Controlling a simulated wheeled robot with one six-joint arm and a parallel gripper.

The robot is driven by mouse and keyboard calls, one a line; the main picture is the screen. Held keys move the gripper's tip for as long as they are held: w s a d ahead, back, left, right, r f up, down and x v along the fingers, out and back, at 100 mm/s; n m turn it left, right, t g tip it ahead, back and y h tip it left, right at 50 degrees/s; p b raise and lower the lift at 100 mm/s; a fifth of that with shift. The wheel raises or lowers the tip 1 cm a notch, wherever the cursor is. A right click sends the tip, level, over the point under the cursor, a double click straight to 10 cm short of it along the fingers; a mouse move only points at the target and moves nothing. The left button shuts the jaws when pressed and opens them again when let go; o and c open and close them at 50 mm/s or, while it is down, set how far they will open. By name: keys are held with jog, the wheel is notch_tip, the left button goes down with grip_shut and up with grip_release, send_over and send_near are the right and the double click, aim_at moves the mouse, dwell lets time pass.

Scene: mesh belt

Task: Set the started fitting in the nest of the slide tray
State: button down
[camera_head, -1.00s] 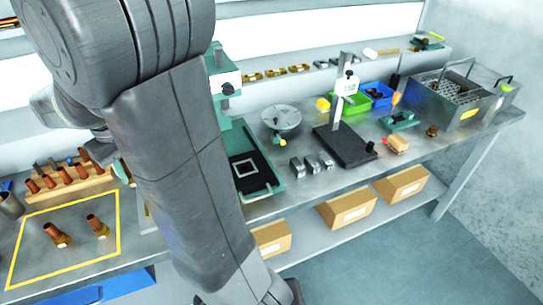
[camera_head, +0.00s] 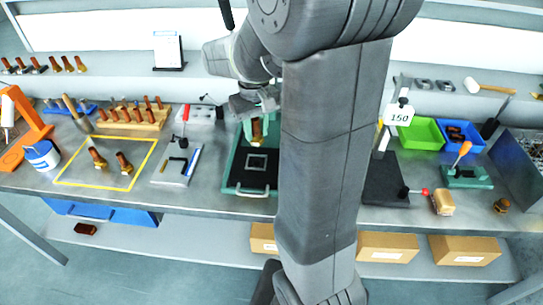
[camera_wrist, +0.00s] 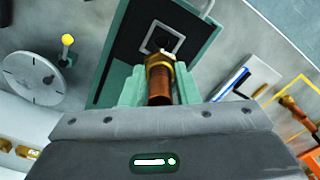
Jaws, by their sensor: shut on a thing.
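My gripper (camera_head: 257,122) is shut on a fitting (camera_wrist: 159,80), a brass hex piece with a copper-coloured tube. The fitting also shows in the head view (camera_head: 257,132), brass end away from the gripper in the wrist view. The slide tray (camera_head: 231,185) is dark with a green rim and a front handle. Its nest (camera_head: 249,165) is a pale square outline on the dark bed. In the wrist view the nest (camera_wrist: 152,40) lies just beyond the fitting's brass end. The fitting appears held above the rear of the tray; the exact gap cannot be told.
Two similar fittings (camera_head: 97,158) stand inside a yellow outline at left. A clamp fixture (camera_head: 175,165) is left of the tray. A rack of copper-coloured pieces (camera_head: 131,122) stands behind. My arm hides the bench right of the tray. A gauge stand (camera_head: 385,185) is farther right.

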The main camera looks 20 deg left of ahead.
aim_at(254, 120)
jog(key=f, duration=0.3)
jog(key=shift+a+f, duration=0.15)
jog(key=shift+a, duration=0.1)
jog(key=shift+f+p, duration=0.3)
jog(key=shift+f, duration=2.05)
jog(key=shift+f, duration=0.1)
jog(key=c, duration=1.1)
grip_release()
notch_tip(254, 120, up, 12)
jog(key=shift+r+b, duration=0.15)
jog(key=shift+b, duration=0.15)
